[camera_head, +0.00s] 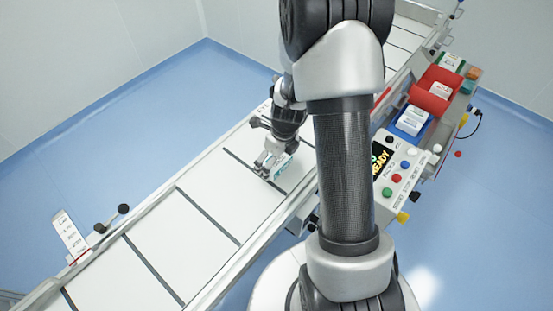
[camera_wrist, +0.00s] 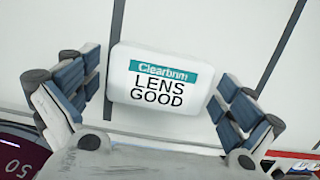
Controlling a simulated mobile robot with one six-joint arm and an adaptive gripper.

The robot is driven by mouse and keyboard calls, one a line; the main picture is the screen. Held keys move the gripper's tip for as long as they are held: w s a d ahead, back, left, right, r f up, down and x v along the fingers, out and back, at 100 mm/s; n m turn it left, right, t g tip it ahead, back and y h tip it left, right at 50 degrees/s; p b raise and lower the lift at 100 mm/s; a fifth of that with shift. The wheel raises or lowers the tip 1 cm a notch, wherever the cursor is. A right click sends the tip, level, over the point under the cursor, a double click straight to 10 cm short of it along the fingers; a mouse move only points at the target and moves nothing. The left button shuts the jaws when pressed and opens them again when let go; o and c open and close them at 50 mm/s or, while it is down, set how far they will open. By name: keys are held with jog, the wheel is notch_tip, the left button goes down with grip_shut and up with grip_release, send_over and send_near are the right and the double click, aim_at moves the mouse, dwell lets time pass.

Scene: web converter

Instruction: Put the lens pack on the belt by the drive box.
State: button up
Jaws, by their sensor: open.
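The lens pack (camera_wrist: 162,80) is white with a teal band and the words "LENS GOOD". It lies on the white belt (camera_wrist: 250,25) in the wrist view. My gripper (camera_wrist: 162,85) is open, with one finger on each side of the pack; a narrow gap shows beside the fingers. In the head view my gripper (camera_head: 268,170) points down over the belt (camera_head: 205,225), and a small part of the pack (camera_head: 282,168) with teal shows beside it. I cannot tell which unit is the drive box.
Dark lines cross the belt, with metal rails along it. A control panel (camera_head: 398,180) with a READY display and coloured buttons stands to the right, beside a blue bin (camera_head: 409,122) and a red bin (camera_head: 432,100) holding packs. A white sign (camera_head: 69,235) stands at the left rail.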

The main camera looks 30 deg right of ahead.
jog(key=shift+r, duration=0.1)
notch_tip(320, 180, up, 12)
jog(key=s+p, duration=0.2)
jog(key=p, duration=0.3)
notch_tip(320, 180, up, 9)
jog(key=n, duration=0.8)
send_over(281, 162)
jog(key=s+a, duration=0.2)
jog(key=a, duration=0.3)
jog(key=s+a+r+n+t, duration=0.1)
jog(key=s+a+r+n, duration=0.3)
jog(key=n, duration=0.8)
jog(key=s+a+r+n+t, duration=0.2)
jog(key=s+a+r+n, duration=0.2)
jog(key=s+r+n, duration=0.3)
jog(key=s+n, duration=0.5)
jog(key=shift+r+h, duration=0.3)
jog(key=shift+r, duration=0.05)
